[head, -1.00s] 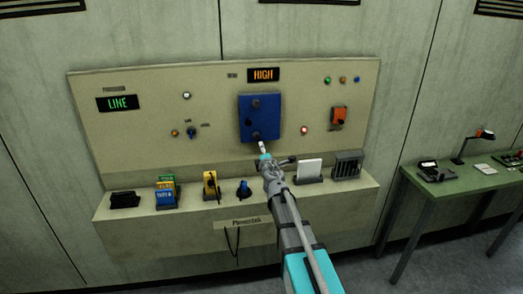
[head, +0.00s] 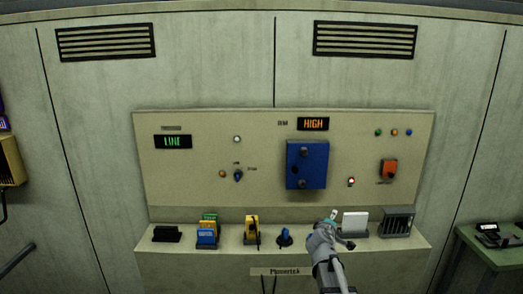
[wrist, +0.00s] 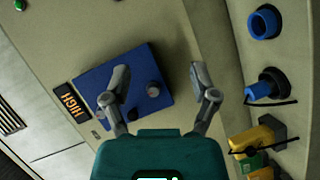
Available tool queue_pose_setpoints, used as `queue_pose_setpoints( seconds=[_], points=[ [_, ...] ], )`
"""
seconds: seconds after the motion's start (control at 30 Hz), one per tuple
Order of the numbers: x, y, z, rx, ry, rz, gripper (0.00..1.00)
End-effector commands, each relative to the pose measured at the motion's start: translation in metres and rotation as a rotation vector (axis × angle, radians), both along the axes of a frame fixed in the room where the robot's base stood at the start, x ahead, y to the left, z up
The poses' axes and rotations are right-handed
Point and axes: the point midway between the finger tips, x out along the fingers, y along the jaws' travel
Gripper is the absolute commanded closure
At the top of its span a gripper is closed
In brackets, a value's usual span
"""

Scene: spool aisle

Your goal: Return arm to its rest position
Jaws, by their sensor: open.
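My gripper (head: 333,214) is at the lower right of centre in the head view, in front of the panel's ledge and beside the white card. In the wrist view its two fingers (wrist: 160,78) are spread apart with nothing between them. In the head view the blue box (head: 294,177) is on the panel, above and left of my gripper. The lower part of my arm runs out of the bottom edge.
A green table (head: 500,256) stands at right.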

Motion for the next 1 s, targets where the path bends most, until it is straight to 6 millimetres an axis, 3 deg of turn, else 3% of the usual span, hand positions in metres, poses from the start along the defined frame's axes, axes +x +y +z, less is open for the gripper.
queue_pose_setpoints(
  seconds=[0.27,0.47,0.6,0.8,1.0],
  points=[
    [-0.076,-0.014,-0.062,0.379,0.197,-0.294,0.24],
    [-0.137,0.002,-0.105,0.631,0.398,-0.471,0.24],
    [-0.183,0.025,-0.128,0.792,0.564,-0.574,0.24],
    [-0.239,0.059,-0.143,0.959,0.790,-0.671,0.24],
    [-0.265,0.077,-0.145,1.029,0.908,-0.706,0.24]
  ],
)
